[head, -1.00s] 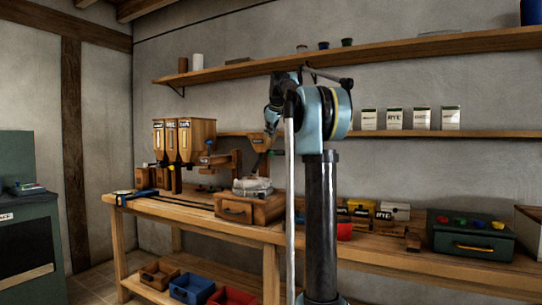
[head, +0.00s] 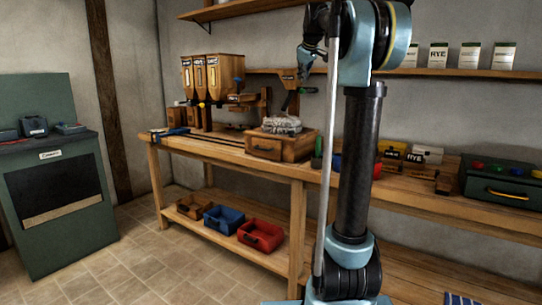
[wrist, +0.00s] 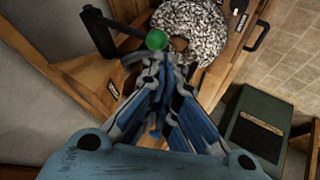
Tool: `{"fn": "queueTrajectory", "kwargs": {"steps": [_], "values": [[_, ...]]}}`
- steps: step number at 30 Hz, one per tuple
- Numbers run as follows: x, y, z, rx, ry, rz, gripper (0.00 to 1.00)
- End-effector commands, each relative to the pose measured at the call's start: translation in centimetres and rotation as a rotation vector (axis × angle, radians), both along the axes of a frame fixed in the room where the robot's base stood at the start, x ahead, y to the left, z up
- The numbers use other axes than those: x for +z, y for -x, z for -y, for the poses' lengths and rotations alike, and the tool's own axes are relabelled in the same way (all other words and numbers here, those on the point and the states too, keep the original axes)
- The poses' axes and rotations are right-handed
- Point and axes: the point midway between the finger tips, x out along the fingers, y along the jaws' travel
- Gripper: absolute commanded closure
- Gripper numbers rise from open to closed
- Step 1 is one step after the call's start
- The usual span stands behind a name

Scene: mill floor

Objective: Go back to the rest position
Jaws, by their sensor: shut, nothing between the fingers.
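My gripper (head: 307,66) is held up high in front of the wall, at the end of my folded arm, above the workbench. In the wrist view my gripper (wrist: 170,68) has its blue-and-grey fingers together, with nothing held between them. Below it in that view are a green round item (wrist: 156,40) and a speckled grey-white heap (wrist: 192,22). In the head view the heap (head: 282,125) sits on a wooden drawer box (head: 280,147) on the bench.
The workbench (head: 228,152) carries wooden hoppers (head: 212,78) at left and a green case (head: 497,182) at right. Bins, including a blue one (head: 225,219), stand on its lower shelf. A green cabinet (head: 60,190) stands at left. The tiled floor (head: 150,260) between is clear.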

Motion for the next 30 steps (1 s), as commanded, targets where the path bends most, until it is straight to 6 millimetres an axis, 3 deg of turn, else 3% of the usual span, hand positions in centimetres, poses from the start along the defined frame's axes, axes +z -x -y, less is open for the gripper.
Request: {"fn": "queueTrajectory", "kwargs": {"steps": [1, 8, 17, 30], "values": [[-1.3, 2.0, 0.0, -0.018, -0.014, -0.019, 1.0], [-7.6, 10.0, -0.1, -0.115, -0.083, -0.116, 1.0], [-17.1, 21.0, 0.0, -0.254, -0.156, -0.239, 1.0], [-33.6, 37.3, 0.4, -0.483, -0.235, -0.405, 1.0]]}}
